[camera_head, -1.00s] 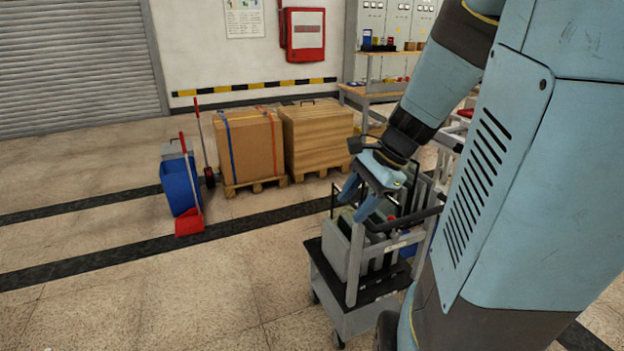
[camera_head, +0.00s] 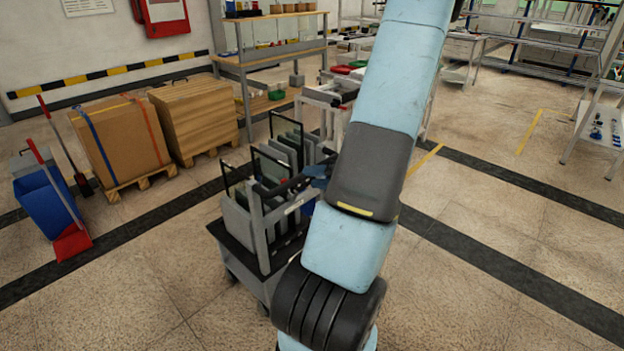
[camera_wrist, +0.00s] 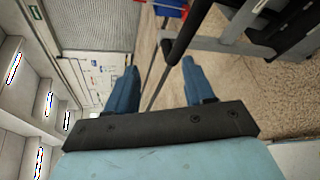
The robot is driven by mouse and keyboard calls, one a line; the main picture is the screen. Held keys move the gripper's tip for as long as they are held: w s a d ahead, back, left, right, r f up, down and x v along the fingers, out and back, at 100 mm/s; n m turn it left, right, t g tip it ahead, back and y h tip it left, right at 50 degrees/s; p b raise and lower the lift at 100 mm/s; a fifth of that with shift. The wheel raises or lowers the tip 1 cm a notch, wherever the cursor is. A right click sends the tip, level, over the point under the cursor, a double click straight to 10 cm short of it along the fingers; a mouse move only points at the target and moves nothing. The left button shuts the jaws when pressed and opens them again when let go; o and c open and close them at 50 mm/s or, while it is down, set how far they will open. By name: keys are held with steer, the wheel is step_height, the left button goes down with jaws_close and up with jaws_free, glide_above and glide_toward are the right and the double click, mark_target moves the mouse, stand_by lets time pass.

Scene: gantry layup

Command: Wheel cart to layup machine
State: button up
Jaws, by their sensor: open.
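The cart (camera_head: 262,240) stands left of my arm in the head view, a grey wheeled frame with a black deck carrying upright dark panels. Its black handle bar (camera_head: 282,187) points toward my arm. My gripper (camera_head: 318,172) is mostly hidden behind my arm there, close to the handle's end. In the wrist view my gripper (camera_wrist: 158,72) is open, its two blue fingers apart. The dark handle bar (camera_wrist: 187,32) shows just beyond the fingertips, nearer the right finger, with the cart's grey frame (camera_wrist: 225,45) to its right. I cannot tell which structure is the layup machine.
Two pallet loads, a cardboard box (camera_head: 120,140) and a wooden crate (camera_head: 197,118), stand behind the cart. A blue bin (camera_head: 47,205) and red dustpan (camera_head: 72,242) are at left. A workbench (camera_head: 270,62) is behind. The floor (camera_head: 490,240) at right is clear.

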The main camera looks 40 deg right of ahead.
steer(key=s+d+f+m+t+h, duration=0.2)
steer(key=s+d+f+m+h, duration=0.25)
steer(key=d+m, duration=0.3)
steer(key=x, duration=1.4)
steer(key=shift+f+m, duration=0.35)
steer(key=shift+f, duration=0.05)
steer(key=shift+c, duration=0.4)
steer(key=shift+s, duration=0.15)
steer(key=c, duration=0.9)
steer(key=shift+s+f, duration=0.1)
jaws_close()
steer(key=shift+a+f, duration=0.1)
steer(key=o, duration=0.8)
jaws_free()
steer(key=shift+c, duration=0.2)
steer(key=shift+o, duration=1.1)
